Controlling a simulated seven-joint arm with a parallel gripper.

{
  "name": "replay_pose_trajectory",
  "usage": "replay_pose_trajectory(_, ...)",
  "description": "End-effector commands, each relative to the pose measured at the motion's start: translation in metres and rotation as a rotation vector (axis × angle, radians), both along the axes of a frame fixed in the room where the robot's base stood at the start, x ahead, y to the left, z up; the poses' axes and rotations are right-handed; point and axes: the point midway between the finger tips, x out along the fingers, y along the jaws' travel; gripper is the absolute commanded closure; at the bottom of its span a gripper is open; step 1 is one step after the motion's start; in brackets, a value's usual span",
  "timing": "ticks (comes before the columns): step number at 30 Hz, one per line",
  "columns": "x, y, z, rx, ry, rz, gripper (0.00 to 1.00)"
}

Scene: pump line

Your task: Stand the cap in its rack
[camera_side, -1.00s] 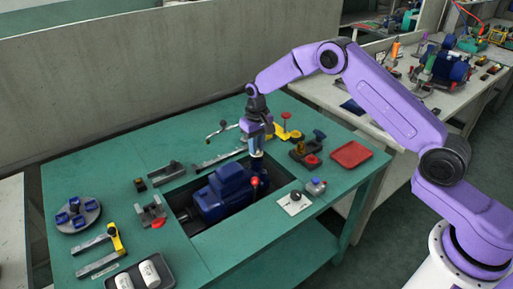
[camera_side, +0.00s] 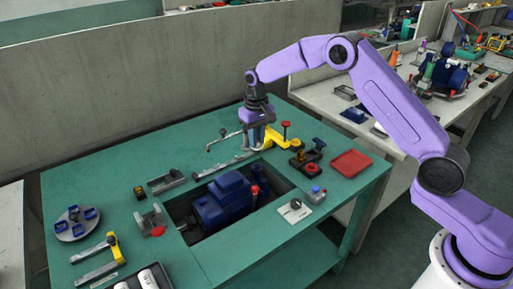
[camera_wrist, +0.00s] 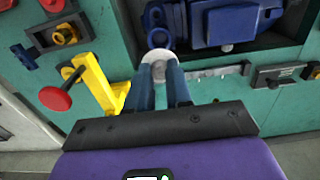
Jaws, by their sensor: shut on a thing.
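My gripper (camera_wrist: 166,84) is shut on a pale grey round piece, which I take to be the cap (camera_wrist: 158,56); only its rim shows past the fingertips in the wrist view. In the side view my gripper (camera_side: 257,144) is above the back of the green table, behind the pump and left of the yellow clamp; the cap cannot be made out there. I cannot tell for sure which fixture is the cap's rack.
The blue pump (camera_side: 222,200) sits in the table's opening. The yellow clamp (camera_wrist: 98,80) with a red knob is close beside my gripper. A red tray (camera_side: 351,163) is at the right; the table's back left is bare.

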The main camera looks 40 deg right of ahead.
Motion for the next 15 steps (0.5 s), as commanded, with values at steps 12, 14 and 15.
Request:
replay_pose_trajectory(12, 0.001, 0.000, 0.121, 0.001, -0.006, 0.000, 1.00)
replay_pose_trajectory(14, 0.001, 0.000, 0.132, 0.001, -0.005, 0.000, 1.00)
replay_pose_trajectory(15, 0.001, 0.000, 0.140, 0.001, -0.006, 0.000, 1.00)
